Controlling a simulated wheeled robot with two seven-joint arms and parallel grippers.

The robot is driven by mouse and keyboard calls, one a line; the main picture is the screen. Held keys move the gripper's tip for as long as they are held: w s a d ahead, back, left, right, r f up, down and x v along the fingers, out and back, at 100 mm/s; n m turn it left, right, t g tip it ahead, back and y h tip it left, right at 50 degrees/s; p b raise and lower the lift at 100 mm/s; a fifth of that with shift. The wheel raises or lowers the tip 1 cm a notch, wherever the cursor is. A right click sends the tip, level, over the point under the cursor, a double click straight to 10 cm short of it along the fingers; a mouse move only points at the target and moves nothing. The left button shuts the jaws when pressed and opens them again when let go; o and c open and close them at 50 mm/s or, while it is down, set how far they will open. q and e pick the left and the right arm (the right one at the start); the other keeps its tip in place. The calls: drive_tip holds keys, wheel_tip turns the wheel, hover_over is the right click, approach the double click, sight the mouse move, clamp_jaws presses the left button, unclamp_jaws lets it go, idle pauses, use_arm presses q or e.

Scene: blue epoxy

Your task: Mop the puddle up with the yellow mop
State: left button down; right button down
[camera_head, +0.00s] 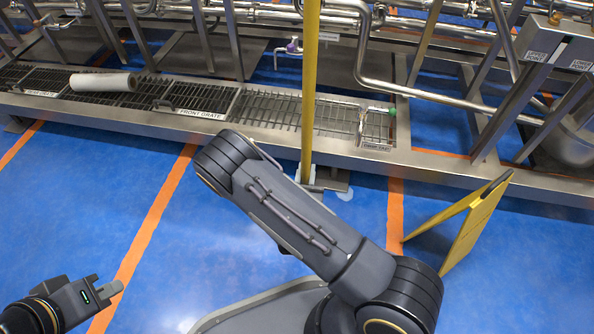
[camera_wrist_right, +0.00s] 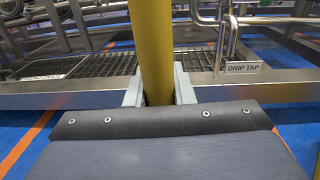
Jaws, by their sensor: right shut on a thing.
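The yellow mop (camera_head: 311,90) stands upright in front of the steel frame, its pole running out of the top of the head view. My right gripper (camera_wrist_right: 159,92) is shut on the yellow pole, with one pale finger on each side. In the head view my right arm hides part of the pole's foot. A grey flat piece at floor level, perhaps the mop head (camera_head: 337,184), shows beside the pole's lower end. A small pale patch, likely the puddle (camera_head: 346,196), lies on the blue floor just in front of it. My left gripper (camera_head: 112,289) is low at the left, away from everything; its jaw opening is unclear.
A yellow folding floor sign (camera_head: 468,228) stands at the right. A long steel frame with drain grates (camera_head: 265,108) crosses the back, with a white roll (camera_head: 103,82) on it. Pipes and legs rise behind. The blue floor (camera_head: 75,190) at the left is clear.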

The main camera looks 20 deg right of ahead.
drive_tip(key=s+d+m+g+h, duration=0.1)
drive_tip(key=s+d, duration=0.2)
drive_tip(key=d, duration=0.4)
drive_tip(key=shift+s+h, duration=0.25)
drive_tip(key=shift+h, duration=0.15)
idle(0.3)
